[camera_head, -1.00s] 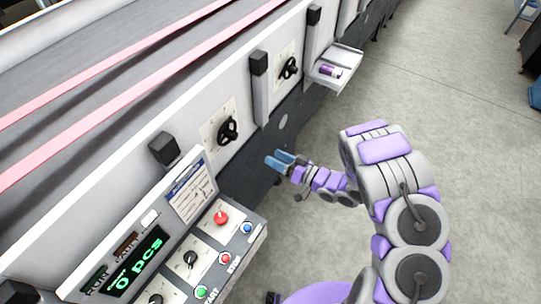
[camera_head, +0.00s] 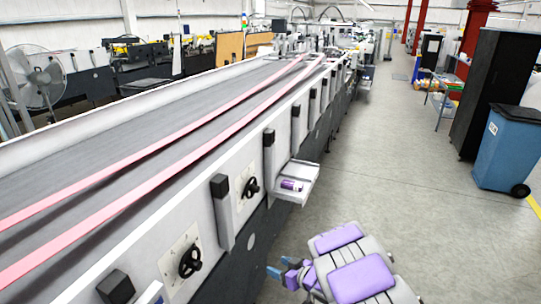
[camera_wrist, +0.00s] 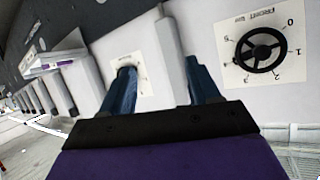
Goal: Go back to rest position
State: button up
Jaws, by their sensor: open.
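My gripper (camera_head: 276,270) shows at the bottom of the head view, beside the machine's dark lower side. In the wrist view its two blue fingers (camera_wrist: 158,95) are apart with nothing held between them. The folder gluer (camera_head: 120,160) runs along the left of the head view with long pink belts on top. A black handwheel (camera_wrist: 260,50) on a numbered dial is at the right of the wrist view. Another dial plate (camera_wrist: 146,70) is partly hidden behind the left finger.
A small shelf (camera_head: 308,177) with a purple item (camera_head: 291,185) juts from the machine ahead of my arm. A blue bin (camera_head: 507,150) and a black cabinet (camera_head: 493,85) stand at the right. The grey floor (camera_head: 400,170) between is clear.

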jog(key=w+d+r+m+t+h+b, duration=0.1)
jog(key=d+r+m+h+b, duration=0.25)
jog(key=d+h, duration=0.75)
jog(key=s+d+r+m+g+h+b, duration=0.1)
jog(key=s+d+r+m+g+b, duration=0.25)
jog(key=s+d, duration=0.65)
jog(key=s+a+g+y+b, duration=0.1)
jog(key=s+a+g+b, duration=0.1)
jog(key=s, duration=1)
jog(key=s+a+g+y+b, duration=0.1)
jog(key=s+a+g+b, duration=0.2)
jog(key=s, duration=0.8)
jog(key=s+a+f+g+b, duration=0.1)
jog(key=s+a, duration=0.4)
jog(key=s, duration=0.7)
jog(key=shift+s+m+g+y+b, duration=0.35)
jog(key=shift+g+b, duration=0.4)
jog(key=shift+g, duration=0.5)
